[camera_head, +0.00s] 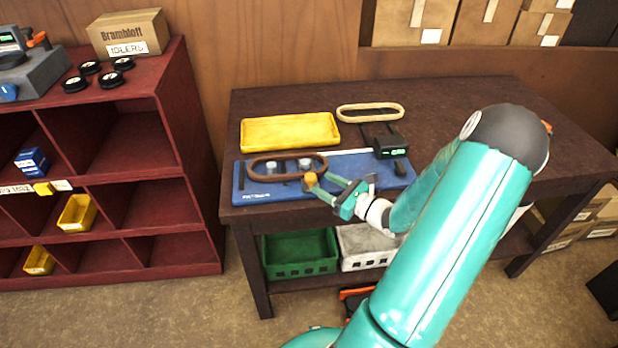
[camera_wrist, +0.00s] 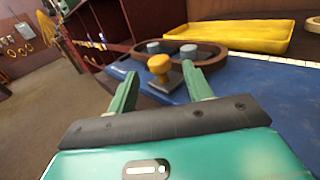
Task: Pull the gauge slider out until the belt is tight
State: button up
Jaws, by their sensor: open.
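The gauge is a blue plate (camera_head: 240,183) lying on the dark table. A brown belt (camera_head: 262,158) lies on it as a long loop around two grey pulleys; the pulleys also show in the wrist view (camera_wrist: 188,50). The slider has a yellow-orange knob (camera_head: 310,179) at the plate's front, near the belt; in the wrist view the knob (camera_wrist: 159,66) stands on a dark block. My gripper (camera_head: 322,185) is open, its green fingers either side of the knob's line, with a gap around it. I cannot tell how tight the belt is.
A yellow tray (camera_head: 290,133) and a tan belt loop (camera_head: 370,112) lie behind the plate. A black device with a green display (camera_head: 391,146) stands at the plate's right end. A red shelf (camera_head: 150,140) stands left. Green (camera_head: 300,254) and white bins sit under the table.

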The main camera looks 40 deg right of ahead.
aim_at(315, 180)
jog(key=w, duration=0.2)
jog(key=w+a, duration=0.1)
jog(key=w, duration=0.2)
jog(key=shift+w, duration=0.3)
grip_shut()
jog(key=s+d, duration=0.1)
jog(key=d, duration=0.1)
jog(key=s+d, duration=0.2)
jog(key=shift+s+d, duration=0.2)
jog(key=shift+d, duration=0.2)
grip_release()
jog(key=s+d, duration=0.2)
jog(key=s, duration=1.1)
jog(key=shift+s+d, duration=0.25)
jog(key=shift+s, duration=0.05)
